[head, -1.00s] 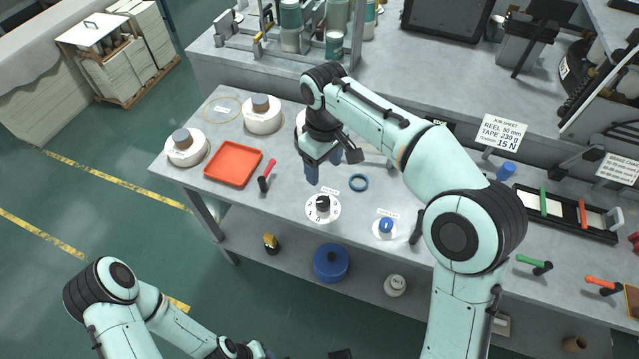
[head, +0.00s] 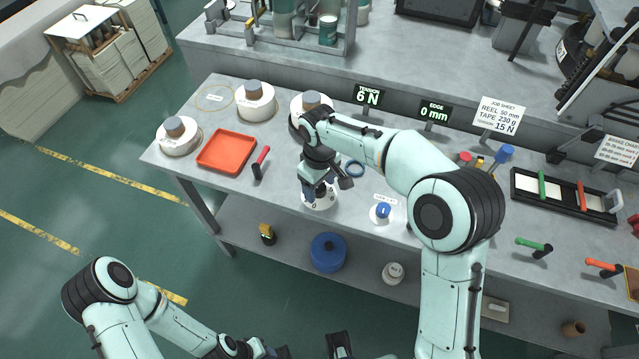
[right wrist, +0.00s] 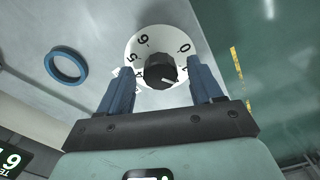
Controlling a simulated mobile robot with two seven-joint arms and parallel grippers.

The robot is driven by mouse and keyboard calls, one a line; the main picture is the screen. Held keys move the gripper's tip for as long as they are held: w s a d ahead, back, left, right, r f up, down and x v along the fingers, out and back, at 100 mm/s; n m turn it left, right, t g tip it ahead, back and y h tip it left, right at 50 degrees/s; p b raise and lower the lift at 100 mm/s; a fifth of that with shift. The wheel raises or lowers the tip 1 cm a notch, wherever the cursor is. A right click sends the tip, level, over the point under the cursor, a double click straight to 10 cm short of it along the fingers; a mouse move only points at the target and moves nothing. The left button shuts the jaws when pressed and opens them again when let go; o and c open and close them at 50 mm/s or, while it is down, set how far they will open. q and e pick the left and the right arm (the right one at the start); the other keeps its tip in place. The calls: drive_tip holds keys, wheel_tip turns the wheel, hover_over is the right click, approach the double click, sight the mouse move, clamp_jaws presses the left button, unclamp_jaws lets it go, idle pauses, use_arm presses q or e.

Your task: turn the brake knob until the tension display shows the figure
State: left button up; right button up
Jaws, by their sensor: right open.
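The brake knob is a black grip (right wrist: 160,70) on a round white numbered dial (right wrist: 146,44). In the head view the dial (head: 327,204) is partly hidden under my right gripper (head: 320,190). In the right wrist view my right gripper (right wrist: 163,88) is open, with one blue finger on each side of the black grip; I cannot tell whether they touch it. The tension display (head: 367,97) reads 6 N. The job sheet (head: 498,116) reads tension 15 N. My left arm is at the lower left; its gripper is too cut off to read.
A blue ring (head: 355,169) lies just behind the dial. A blue knob (head: 383,211) on a white base is to its right. A red-handled tool (head: 261,162) and an orange tray (head: 227,152) lie to the left. The edge display (head: 434,112) reads 0 mm.

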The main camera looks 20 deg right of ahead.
drive_tip(key=c, duration=1.1)
drive_tip(key=shift+o, duration=0.2)
drive_tip(key=m, duration=0.3)
drive_tip(key=shift+m+p, duration=0.35)
drive_tip(key=shift+m, duration=1.75)
drive_tip(key=o, duration=1.1)
drive_tip(key=shift+c, duration=0.2)
